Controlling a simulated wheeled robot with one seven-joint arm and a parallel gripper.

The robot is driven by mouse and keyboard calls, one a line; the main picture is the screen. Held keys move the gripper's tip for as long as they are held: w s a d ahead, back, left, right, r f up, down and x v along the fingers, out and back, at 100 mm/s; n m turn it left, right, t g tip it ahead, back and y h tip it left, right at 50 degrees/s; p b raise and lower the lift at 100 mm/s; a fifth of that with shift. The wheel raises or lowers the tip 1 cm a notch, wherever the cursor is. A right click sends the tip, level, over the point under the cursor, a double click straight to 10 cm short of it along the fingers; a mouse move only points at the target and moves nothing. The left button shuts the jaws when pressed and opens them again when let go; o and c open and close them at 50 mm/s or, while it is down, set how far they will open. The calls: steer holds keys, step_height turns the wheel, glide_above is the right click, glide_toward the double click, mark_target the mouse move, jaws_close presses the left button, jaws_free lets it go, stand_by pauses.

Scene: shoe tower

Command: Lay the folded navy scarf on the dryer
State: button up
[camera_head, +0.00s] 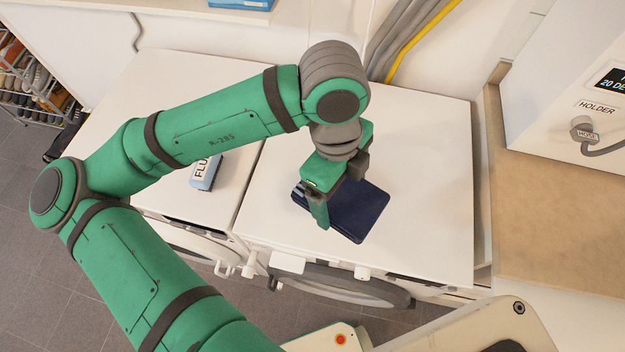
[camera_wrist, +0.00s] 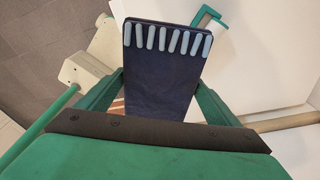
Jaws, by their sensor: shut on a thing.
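The folded navy scarf (camera_head: 358,213) is a dark flat rectangle over the front part of the right white machine's top (camera_head: 420,150). I take this machine for the dryer, but no label confirms it. My gripper (camera_head: 338,192) is shut on the scarf, with a green finger on each side of it. In the wrist view the scarf (camera_wrist: 160,75) lies between the fingers of my gripper (camera_wrist: 160,95), with a row of pale blue fringe at its far end. I cannot tell whether the scarf touches the top or hangs just above it.
A blue-and-white box (camera_head: 205,172) with partly hidden lettering sits on the left white machine (camera_head: 190,75). A wooden counter (camera_head: 560,210) with a white holder unit (camera_head: 590,80) stands at right. Grey and yellow hoses (camera_head: 420,35) run behind. The right machine's top is otherwise clear.

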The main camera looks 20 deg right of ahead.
steer(key=w, duration=0.1)
steer(key=w+f, duration=0.1)
steer(key=w, duration=0.1)
steer(key=shift+w+a+f, duration=0.35)
steer(key=shift+w+a, duration=0.05)
steer(key=w+f, duration=0.1)
steer(key=f, duration=0.2)
steer(key=w+f, duration=0.2)
steer(key=f, duration=0.1)
steer(key=w+a+f, duration=0.1)
steer(key=w+f, duration=0.1)
steer(key=f, duration=0.1)
steer(key=shift+a, duration=0.1)
steer(key=shift+f, duration=0.65)
